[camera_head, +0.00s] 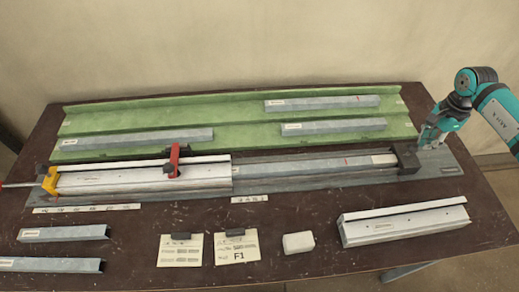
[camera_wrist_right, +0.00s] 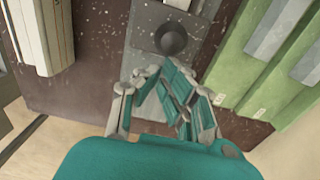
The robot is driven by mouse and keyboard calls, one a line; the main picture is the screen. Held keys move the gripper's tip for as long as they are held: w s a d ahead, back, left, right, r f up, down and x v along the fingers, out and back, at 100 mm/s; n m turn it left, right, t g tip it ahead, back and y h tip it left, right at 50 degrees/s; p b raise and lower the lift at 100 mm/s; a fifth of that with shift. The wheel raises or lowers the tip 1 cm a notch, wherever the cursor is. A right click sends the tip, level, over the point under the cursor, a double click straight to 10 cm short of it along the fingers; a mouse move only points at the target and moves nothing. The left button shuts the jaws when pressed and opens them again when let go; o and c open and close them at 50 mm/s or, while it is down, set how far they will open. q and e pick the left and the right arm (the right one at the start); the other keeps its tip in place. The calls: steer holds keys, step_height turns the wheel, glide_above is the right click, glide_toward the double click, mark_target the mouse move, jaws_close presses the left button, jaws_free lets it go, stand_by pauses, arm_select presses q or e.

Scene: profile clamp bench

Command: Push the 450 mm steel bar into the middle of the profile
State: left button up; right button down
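The long white profile (camera_head: 140,178) lies along the grey base at left, held by a red clamp (camera_head: 173,161) and a yellow clamp (camera_head: 50,181). A slim grey steel bar (camera_head: 320,165) with a red mark lies in line with it to the right, its left end at the profile's right end. How far it reaches inside is hidden. A dark block (camera_head: 405,157) stands at the bar's right end. My right gripper (camera_head: 428,136) is just right of and behind this block; in the right wrist view its fingertips (camera_wrist_right: 160,72) look together, with nothing visible between them. My left gripper is out of view.
A green rack (camera_head: 240,120) at the back bears several grey bars. Another pale profile (camera_head: 403,223) lies front right. Two cards, a white block (camera_head: 298,242) and two grey channels (camera_head: 63,233) lie along the front. Bare table shows between them.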

steer(key=shift+s+a+p, duration=0.25)
steer(key=shift+a+p, duration=0.95)
steer(key=shift+a, duration=1.35)
steer(key=shift+s+a+p, duration=0.2)
steer(key=shift+a+p, duration=1)
steer(key=shift+a, duration=1.4)
steer(key=shift+s+a+p, duration=0.25)
steer(key=shift+a+p, duration=0.95)
steer(key=shift+a, duration=1.35)
steer(key=shift+s+a+f, duration=0.1)
steer(key=shift+s+a, duration=0.05)
steer(key=shift+a, duration=1.4)
steer(key=shift+s+a, duration=0.1)
steer(key=shift+a, duration=1.4)
steer(key=shift+s+a+b, duration=0.15)
steer(key=shift+a+b, duration=0.15)
steer(key=shift+a, duration=1.9)
steer(key=shift+s+a+b, duration=0.15)
steer(key=shift+a+b, duration=0.1)
steer(key=shift+a, duration=1.95)
steer(key=shift+s+a+b, duration=0.15)
steer(key=shift+a+b, duration=0.25)
steer(key=shift+a, duration=1.15)
steer(key=shift+s+a+b, duration=0.1)
steer(key=shift+a+b, duration=0.25)
steer(key=shift+a, duration=1.2)
steer(key=shift+s+a+b, duration=0.2)
steer(key=shift+a+b, duration=0.7)
steer(key=shift+a, duration=2.4)
steer(key=shift+d, duration=0.1)
